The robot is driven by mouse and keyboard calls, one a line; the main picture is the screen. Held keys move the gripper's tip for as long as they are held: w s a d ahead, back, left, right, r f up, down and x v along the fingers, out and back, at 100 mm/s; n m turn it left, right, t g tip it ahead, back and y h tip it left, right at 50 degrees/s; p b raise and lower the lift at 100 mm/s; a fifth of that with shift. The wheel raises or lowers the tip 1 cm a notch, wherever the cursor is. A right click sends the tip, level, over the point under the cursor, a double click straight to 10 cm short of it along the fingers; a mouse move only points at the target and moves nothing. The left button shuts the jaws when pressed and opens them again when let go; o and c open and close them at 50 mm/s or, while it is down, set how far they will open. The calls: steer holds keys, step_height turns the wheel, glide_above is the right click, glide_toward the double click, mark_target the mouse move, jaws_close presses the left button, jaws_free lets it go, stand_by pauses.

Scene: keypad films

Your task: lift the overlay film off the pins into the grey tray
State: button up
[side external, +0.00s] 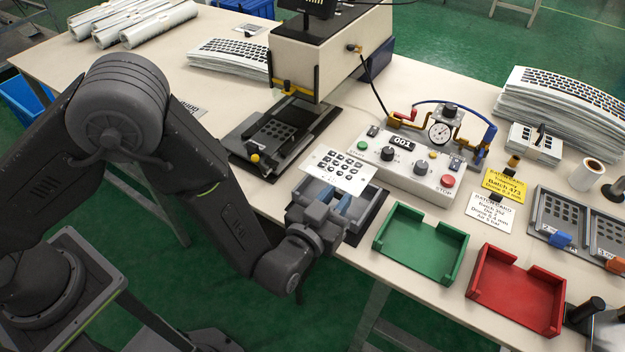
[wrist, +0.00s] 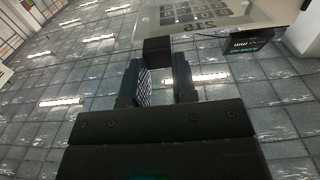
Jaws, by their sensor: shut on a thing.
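A pale overlay film (side external: 340,166) with black key squares is in front of the control box in the side external view. My gripper (side external: 343,198) is shut on the film's near edge, and the film sticks out beyond the jaws. In the wrist view, my fingers (wrist: 160,76) are seen close up, with the film (wrist: 225,34) beyond their tips and its printed squares and lettering partly cut off by the top edge. A dark grey two-part tray (side external: 537,226) is at the right. I cannot make out the pins; my gripper covers part of a dark plate (side external: 377,207) below.
A green tray (side external: 444,273) and a red tray (side external: 493,306), both seemingly empty, stand at the front edge. The control box (side external: 410,165) with a gauge stands behind the film. A press (side external: 325,58) and dark fixture (side external: 240,142) are to its left. Film stacks (side external: 565,105) stand behind.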

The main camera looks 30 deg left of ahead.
steer(key=shift+s+d, duration=0.1)
steer(key=shift+d, duration=0.1)
steer(key=shift+f, duration=0.1)
steer(key=shift+f, duration=4.05)
steer(key=shift+f, duration=0.4)
steer(key=o, duration=1)
